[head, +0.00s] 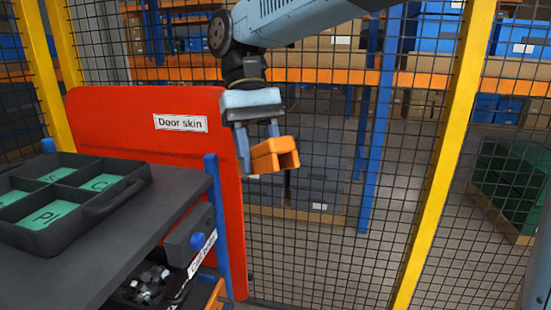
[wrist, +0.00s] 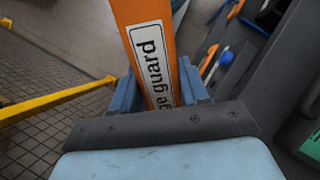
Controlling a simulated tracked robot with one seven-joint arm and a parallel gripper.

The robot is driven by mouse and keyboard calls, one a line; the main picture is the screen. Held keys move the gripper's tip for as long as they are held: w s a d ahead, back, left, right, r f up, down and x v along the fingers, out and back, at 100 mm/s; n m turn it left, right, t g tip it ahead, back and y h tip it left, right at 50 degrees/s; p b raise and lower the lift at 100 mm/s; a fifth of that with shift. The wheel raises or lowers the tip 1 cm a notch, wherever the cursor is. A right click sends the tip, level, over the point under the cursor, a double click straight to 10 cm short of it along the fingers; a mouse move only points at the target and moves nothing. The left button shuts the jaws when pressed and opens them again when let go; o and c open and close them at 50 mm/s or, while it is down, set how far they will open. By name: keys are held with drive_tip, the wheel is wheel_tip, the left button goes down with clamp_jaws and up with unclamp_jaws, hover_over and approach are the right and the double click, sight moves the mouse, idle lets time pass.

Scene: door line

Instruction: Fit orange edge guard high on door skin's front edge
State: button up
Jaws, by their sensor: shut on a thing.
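The door skin (head: 130,115) is a large red upright panel with a white "Door skin" label, on the left in the head view. Its right-hand edge runs down beside my gripper (head: 259,140). My gripper is shut on the orange edge guard (head: 287,158), a short piece with an open channel at its near end. The guard shows just right of the door's edge, below the panel's top corner. I cannot tell whether it touches the door. In the wrist view the guard (wrist: 182,75) rises between the blue fingers, its label partly readable as "ge guard".
A dark bench (head: 130,215) with a compartment tray (head: 97,212) stands at front left, partly hiding the door. A blue post (head: 218,225) and a grey box with a blue knob (head: 197,240) are at its corner. Mesh fencing with yellow posts (head: 440,170) stands behind.

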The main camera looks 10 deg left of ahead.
drive_tip(key=w+a+m+g+y, duration=0.1)
drive_tip(key=m, duration=0.2)
drive_tip(key=w+a+f+m+g+y, duration=0.1)
drive_tip(key=w+m+g+y, duration=0.1)
drive_tip(key=m, duration=0.1)
drive_tip(key=w+a+f+m+g+y, duration=0.1)
drive_tip(key=m+g+y, duration=0.1)
drive_tip(key=m, duration=0.1)
drive_tip(key=shift+w+f, duration=0.2)
drive_tip(key=shift+w, duration=0.15)
drive_tip(key=w+d+f+m+t+y, duration=0.1)
drive_tip(key=w+f+m+t+y, duration=0.4)
drive_tip(key=w+m+y, duration=0.4)
drive_tip(key=w+d+f+m+t+y, duration=0.1)
drive_tip(key=w+f+m+t+y, duration=0.3)
drive_tip(key=w+m+t+y, duration=0.45)
drive_tip(key=w+a+g+h, duration=0.1)
drive_tip(key=w+a+g, duration=0.1)
drive_tip(key=a, duration=0.4)
drive_tip(key=shift+r+n, duration=0.3)
drive_tip(key=shift+n, duration=0.15)
drive_tip(key=shift+w+a+g+h, duration=0.15)
drive_tip(key=shift+a+g+h, duration=0.15)
drive_tip(key=shift+a, duration=1.3)
idle(1.5)
drive_tip(key=o, duration=1.2)
drive_tip(key=shift+o, duration=0.2)
drive_tip(key=shift+d, duration=0.1)
